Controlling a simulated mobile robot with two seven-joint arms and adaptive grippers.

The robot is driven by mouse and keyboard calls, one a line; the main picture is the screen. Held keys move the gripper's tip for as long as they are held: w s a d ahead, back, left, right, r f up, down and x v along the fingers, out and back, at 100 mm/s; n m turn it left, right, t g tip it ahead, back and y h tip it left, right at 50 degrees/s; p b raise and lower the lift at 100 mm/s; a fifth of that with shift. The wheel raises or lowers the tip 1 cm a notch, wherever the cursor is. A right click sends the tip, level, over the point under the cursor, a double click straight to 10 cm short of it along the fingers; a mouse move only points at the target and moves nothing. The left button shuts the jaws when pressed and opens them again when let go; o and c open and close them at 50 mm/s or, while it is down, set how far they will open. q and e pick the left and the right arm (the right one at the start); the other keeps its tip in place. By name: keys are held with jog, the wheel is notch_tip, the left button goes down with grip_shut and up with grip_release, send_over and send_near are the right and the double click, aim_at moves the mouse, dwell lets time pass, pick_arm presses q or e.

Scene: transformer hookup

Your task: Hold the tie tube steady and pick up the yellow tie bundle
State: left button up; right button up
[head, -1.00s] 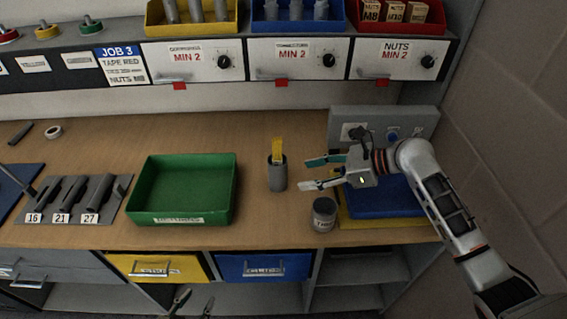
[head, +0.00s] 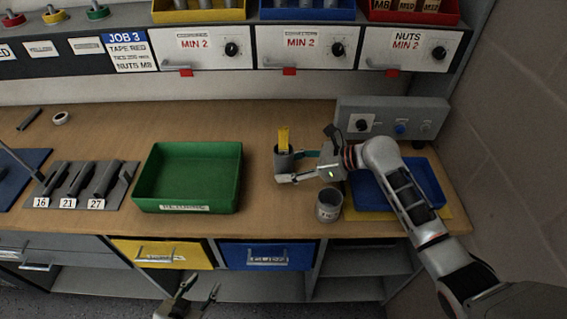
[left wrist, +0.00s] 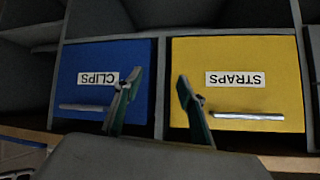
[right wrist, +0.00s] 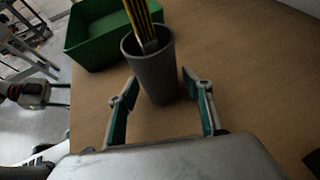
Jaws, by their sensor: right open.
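The grey tie tube (head: 284,162) stands upright on the wooden bench, right of the green bin. The yellow tie bundle (head: 284,138) sticks up out of the tube; its lower part is hidden inside. In the right wrist view the tube (right wrist: 158,72) and the bundle (right wrist: 141,22) are straight ahead. My right gripper (head: 286,167) is open, its fingers reaching to the tube at either side; I cannot tell if they touch it. My left gripper (head: 201,294) is low in front of the drawers, open and empty, its fingers (left wrist: 152,92) apart.
The green bin (head: 238,180) stands left of the tube. A small grey pot (head: 328,206) and a blue tray (head: 432,180) are to the right, before a grey control box (head: 425,118). The yellow drawer (head: 200,256) and blue drawer (head: 230,257) are below. Bench between bin and tube is clear.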

pick_arm(q)
jog(key=shift+a, duration=0.15)
pick_arm(e)
jog(key=shift+w+a+f, duration=0.1)
jog(key=shift+a+f, duration=0.1)
jog(key=shift+a, duration=0.1)
jog(key=c, duration=0.7)
pick_arm(q)
jog(key=shift+d, duration=0.2)
jog(key=shift+c, duration=0.3)
